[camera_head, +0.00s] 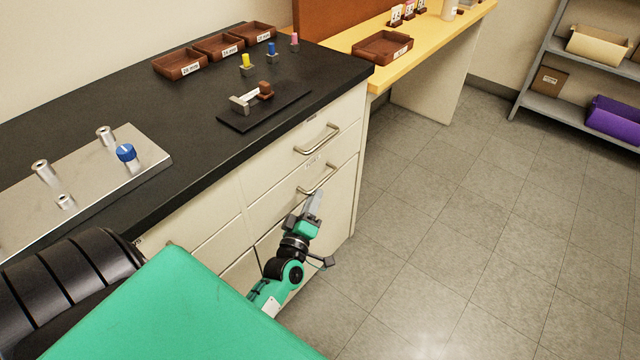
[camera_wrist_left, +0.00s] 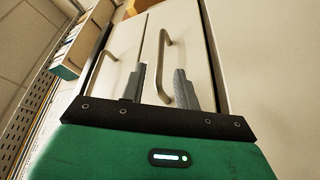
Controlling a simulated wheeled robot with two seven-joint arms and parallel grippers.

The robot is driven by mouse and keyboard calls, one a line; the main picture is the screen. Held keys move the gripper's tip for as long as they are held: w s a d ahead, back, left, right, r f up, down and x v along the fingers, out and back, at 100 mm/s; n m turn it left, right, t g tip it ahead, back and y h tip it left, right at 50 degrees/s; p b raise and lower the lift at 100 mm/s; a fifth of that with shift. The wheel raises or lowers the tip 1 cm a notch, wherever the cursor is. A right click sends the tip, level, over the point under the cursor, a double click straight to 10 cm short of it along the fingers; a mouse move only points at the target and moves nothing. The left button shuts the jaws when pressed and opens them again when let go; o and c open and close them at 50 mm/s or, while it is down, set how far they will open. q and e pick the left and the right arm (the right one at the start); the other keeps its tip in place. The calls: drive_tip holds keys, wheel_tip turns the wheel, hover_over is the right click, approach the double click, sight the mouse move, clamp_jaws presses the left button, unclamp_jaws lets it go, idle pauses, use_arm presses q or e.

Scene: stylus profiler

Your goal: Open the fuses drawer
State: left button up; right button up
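The cream cabinet under the black bench has an upper right drawer with a bar handle (camera_head: 318,140) and a lower drawer with a similar handle (camera_head: 318,181). Both look shut. Their small labels are too small to read, so I cannot tell which says fuses. My left gripper (camera_head: 314,200) is at the lower handle, its fingertips just below and in front of it. In the left wrist view my left gripper (camera_wrist_left: 160,72) is open, and a drawer handle (camera_wrist_left: 167,60) shows between its fingers; contact cannot be told. My right gripper is not in view.
The black benchtop (camera_head: 215,95) carries a metal plate (camera_head: 90,175) with posts, a small black fixture board (camera_head: 285,105) and brown trays (camera_head: 180,65). A yellow table (camera_head: 440,35) stands beyond. The floor right of the cabinet is clear. Another handle (camera_wrist_left: 104,68) shows in the wrist view.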

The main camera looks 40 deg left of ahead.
sight(320, 183)
use_arm(q)
drive_tip(key=x, duration=0.5)
drive_tip(key=shift+w+a, duration=0.15)
drive_tip(key=shift+w, duration=0.2)
clamp_jaws()
